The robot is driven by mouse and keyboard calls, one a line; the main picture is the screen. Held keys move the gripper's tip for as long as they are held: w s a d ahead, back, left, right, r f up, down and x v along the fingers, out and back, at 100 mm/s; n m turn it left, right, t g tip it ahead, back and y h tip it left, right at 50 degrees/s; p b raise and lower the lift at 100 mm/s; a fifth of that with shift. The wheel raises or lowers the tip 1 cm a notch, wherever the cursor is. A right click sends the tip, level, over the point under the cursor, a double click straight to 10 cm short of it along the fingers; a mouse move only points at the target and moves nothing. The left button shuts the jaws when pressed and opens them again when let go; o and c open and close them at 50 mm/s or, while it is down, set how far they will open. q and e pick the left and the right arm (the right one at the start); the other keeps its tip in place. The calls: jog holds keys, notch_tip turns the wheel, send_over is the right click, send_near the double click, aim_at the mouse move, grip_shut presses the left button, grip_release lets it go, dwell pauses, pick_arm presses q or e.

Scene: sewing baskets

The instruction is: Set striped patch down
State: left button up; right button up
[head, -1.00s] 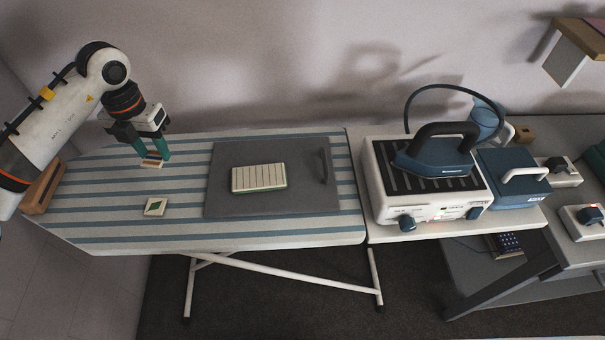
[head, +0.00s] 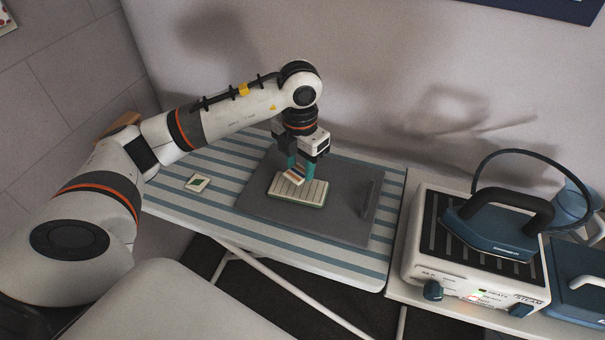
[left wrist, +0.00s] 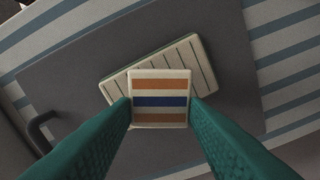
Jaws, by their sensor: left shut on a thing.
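The striped patch (left wrist: 160,99), cream with orange and blue bands, is held between the teal fingertips of my left gripper (head: 301,172). It also shows in the head view (head: 294,175), tilted, over the left part of a cream pinstriped pad (head: 312,193). In the left wrist view the pad (left wrist: 193,58) lies behind the patch, with its long side at a slant. I cannot tell whether the patch touches the pad. The pad rests on a grey board (head: 262,195) with a handle. My right gripper is not in view.
A patch with a green diamond (head: 197,183) lies on the striped ironing board (head: 225,163), left of the grey board. A blue iron (head: 497,222) stands on a white steam station (head: 462,276) at the right. A wall rises behind.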

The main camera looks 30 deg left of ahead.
aim_at(301, 171)
pick_arm(q)
notch_tip(301, 171, down, 4)
jog(key=shift+r, duration=0.15)
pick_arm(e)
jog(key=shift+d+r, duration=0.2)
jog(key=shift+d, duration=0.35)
pick_arm(q)
jog(key=shift+d, duration=0.1)
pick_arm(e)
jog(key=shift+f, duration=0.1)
pick_arm(q)
jog(key=shift+f, duration=0.2)
jog(key=o, duration=0.9)
jog(key=shift+r, duration=0.1)
jog(key=shift+r, duration=0.1)
jog(key=shift+w+r, duration=0.1)
jog(key=shift+r, duration=0.15)
notch_tip(301, 171, up, 12)
jog(key=shift+f+b, duration=0.2)
jog(key=shift+b, duration=0.1)
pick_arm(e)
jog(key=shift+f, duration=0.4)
